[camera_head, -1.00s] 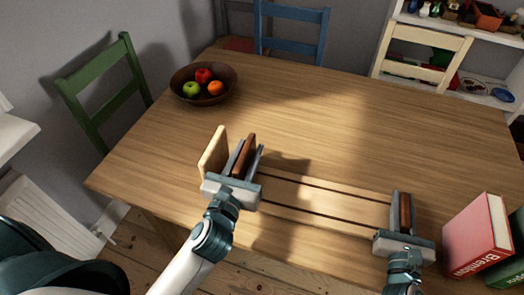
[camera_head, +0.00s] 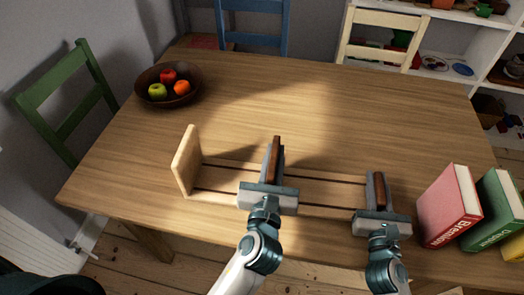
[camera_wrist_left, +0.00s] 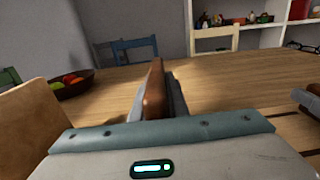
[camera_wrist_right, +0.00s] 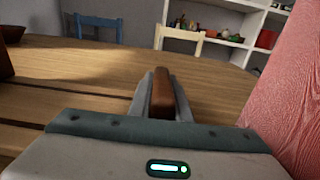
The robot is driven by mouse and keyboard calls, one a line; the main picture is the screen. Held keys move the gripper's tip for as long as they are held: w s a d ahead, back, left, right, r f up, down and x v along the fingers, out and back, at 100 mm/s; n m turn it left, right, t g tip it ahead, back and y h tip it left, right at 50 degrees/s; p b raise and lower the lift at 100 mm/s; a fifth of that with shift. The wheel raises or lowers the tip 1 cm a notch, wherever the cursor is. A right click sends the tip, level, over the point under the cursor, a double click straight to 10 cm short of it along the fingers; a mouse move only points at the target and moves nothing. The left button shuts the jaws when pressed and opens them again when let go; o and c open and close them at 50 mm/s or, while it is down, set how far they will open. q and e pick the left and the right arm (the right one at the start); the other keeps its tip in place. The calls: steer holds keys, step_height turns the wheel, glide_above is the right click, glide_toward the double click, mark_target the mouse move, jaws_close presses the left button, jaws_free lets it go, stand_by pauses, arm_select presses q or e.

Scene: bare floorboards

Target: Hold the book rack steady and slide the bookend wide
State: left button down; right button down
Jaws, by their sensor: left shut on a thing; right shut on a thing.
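The book rack (camera_head: 325,192) is a low light-wood base with long dark grooves, lying on the table. A pale upright end panel (camera_head: 187,162) stands at its left end. My left gripper (camera_head: 270,172) is shut on a dark brown bookend that stands upright along the base, clear of the panel. The bookend (camera_wrist_left: 154,92) also shows between the fingers in the left wrist view. My right gripper (camera_head: 377,198) is shut on a brown upright (camera_wrist_right: 162,95) at the rack's right end. The lower parts of both brown pieces are hidden by the grippers.
A red book (camera_head: 447,208) and a green book (camera_head: 495,212) stand close to the right of my right gripper. A fruit bowl (camera_head: 190,92) sits at the back left. The table (camera_head: 330,100) behind the rack is clear. Chairs stand around the table.

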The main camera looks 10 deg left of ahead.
mark_target(272, 182)
arm_select(q)
steer(key=shift+d, duration=0.2)
steer(key=c, duration=1.7)
jaws_free()
steer(key=shift+s+d, duration=0.15)
steer(key=shift+s, duration=3.6)
arm_select(e)
steer(key=c, duration=1.6)
jaws_free()
steer(key=shift+o, duration=0.2)
steer(key=shift+s, duration=0.1)
steer(key=shift+s+d, duration=0.15)
steer(key=shift+s, duration=2.8)
steer(key=shift+s+d, duration=0.15)
steer(key=shift+s, duration=2.8)
